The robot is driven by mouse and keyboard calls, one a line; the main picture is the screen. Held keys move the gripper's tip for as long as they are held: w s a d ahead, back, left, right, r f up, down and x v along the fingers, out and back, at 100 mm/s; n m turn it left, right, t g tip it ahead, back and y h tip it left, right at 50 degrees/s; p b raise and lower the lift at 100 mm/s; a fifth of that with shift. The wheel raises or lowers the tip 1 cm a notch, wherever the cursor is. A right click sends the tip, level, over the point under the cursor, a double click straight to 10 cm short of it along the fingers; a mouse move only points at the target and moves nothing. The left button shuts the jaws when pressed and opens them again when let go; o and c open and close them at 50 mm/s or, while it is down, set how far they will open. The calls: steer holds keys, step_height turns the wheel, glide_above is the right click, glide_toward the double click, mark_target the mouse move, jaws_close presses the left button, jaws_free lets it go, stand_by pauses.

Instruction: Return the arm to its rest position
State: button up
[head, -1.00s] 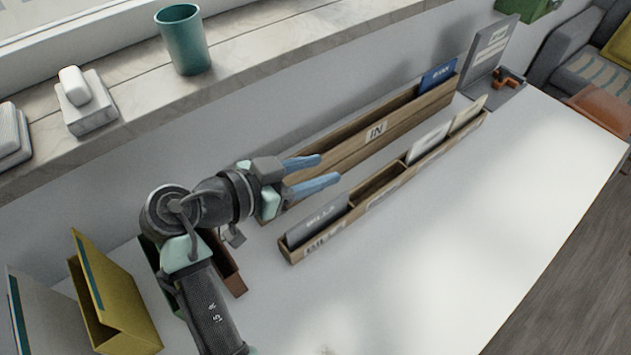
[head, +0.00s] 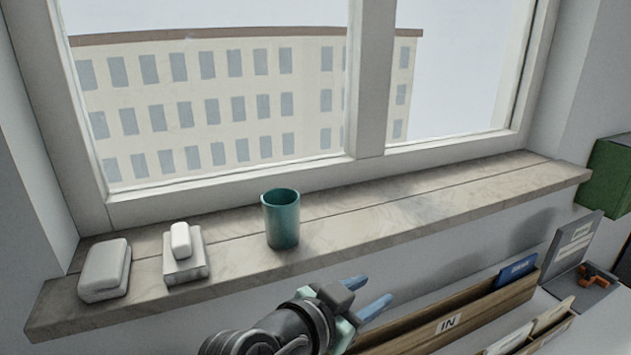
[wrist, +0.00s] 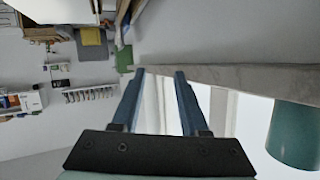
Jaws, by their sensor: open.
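My gripper (head: 368,297) is open, with two blue fingers apart and nothing between them. In the head view it is at the bottom middle, in front of the wall below the window sill and left of the wooden IN holder (head: 478,312). In the wrist view my gripper (wrist: 160,72) also shows empty, its fingers pointing away from the camera. Most of my arm is below the lower edge of the head view.
A teal cup (head: 281,222) stands on the window sill (head: 400,215), near my gripper. White blocks (head: 185,262) sit farther left. Letter holders with cards (head: 517,270) stand at the lower right. A green box (head: 608,172) is at the far right.

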steer(key=a+r+n+t+y+p, duration=0.15)
steer(key=r+t, duration=0.25)
steer(key=r, duration=0.7)
steer(key=a+r+n+t+y+p, duration=0.1)
steer(key=a+r+n+t+y, duration=0.3)
steer(key=r, duration=0.7)
steer(key=s+a+r+n+t+y, duration=0.1)
steer(key=s+r+n+t+y, duration=0.1)
steer(key=s+r+t, duration=0.2)
steer(key=s+a+r+n+t+y+p, duration=0.1)
steer(key=s+r+t, duration=0.4)
steer(key=s+r, duration=0.5)
step_height(320, 180, up, 7)
steer(key=shift+s+a+f+n+y+p, duration=0.2)
steer(key=shift+a+n+y+p, duration=0.25)
steer(key=shift+n, duration=0.5)
